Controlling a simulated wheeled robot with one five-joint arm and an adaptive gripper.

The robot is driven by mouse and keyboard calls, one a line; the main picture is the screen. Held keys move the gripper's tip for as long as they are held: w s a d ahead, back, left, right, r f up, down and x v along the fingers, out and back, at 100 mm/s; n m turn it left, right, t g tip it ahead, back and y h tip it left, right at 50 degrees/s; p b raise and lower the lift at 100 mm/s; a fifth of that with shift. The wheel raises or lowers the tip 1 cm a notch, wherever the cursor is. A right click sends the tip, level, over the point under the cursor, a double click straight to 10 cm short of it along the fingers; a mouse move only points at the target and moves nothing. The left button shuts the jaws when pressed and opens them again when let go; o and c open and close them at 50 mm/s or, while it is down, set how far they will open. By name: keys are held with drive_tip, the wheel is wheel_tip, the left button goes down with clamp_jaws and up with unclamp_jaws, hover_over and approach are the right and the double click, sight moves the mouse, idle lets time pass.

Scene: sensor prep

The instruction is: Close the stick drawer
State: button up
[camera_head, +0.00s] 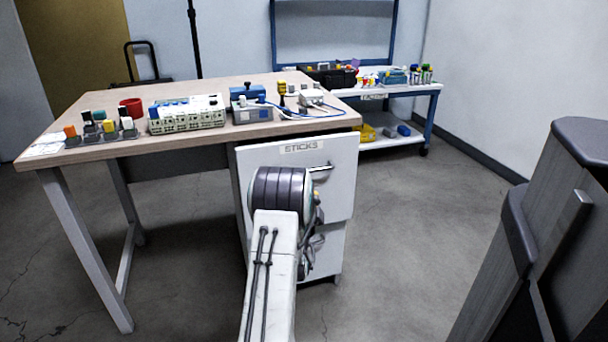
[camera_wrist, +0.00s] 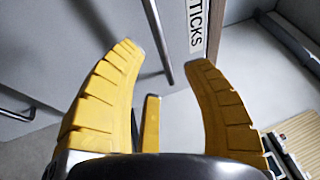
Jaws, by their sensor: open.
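The stick drawer (camera_head: 342,190) is the upper white front under the right end of the wooden workbench, with a "STICKS" label and a metal bar handle (camera_head: 321,167). Its front seems to stand slightly proud of the front below; how far out it is cannot be told. In the wrist view the label (camera_wrist: 196,28) and handle (camera_wrist: 158,42) are close ahead. My gripper (camera_wrist: 166,56) is open, its yellow fingers spread, with the handle's end showing between the fingertips. No grip on it shows. In the head view my arm hides the gripper and part of the drawer front.
The workbench (camera_head: 100,152) carries a red cup (camera_head: 131,106), a row of small colored-top items, a white-green rack (camera_head: 187,115) and blue-white devices with a cable. A blue-framed shelf cart (camera_head: 430,120) stands behind right.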

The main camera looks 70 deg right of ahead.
sight(285, 158)
drive_tip(key=shift+b+x, duration=2.45)
drive_tip(key=shift+x, duration=1.2)
drive_tip(key=shift+f, duration=0.1)
drive_tip(key=shift+c, duration=0.2)
clamp_jaws()
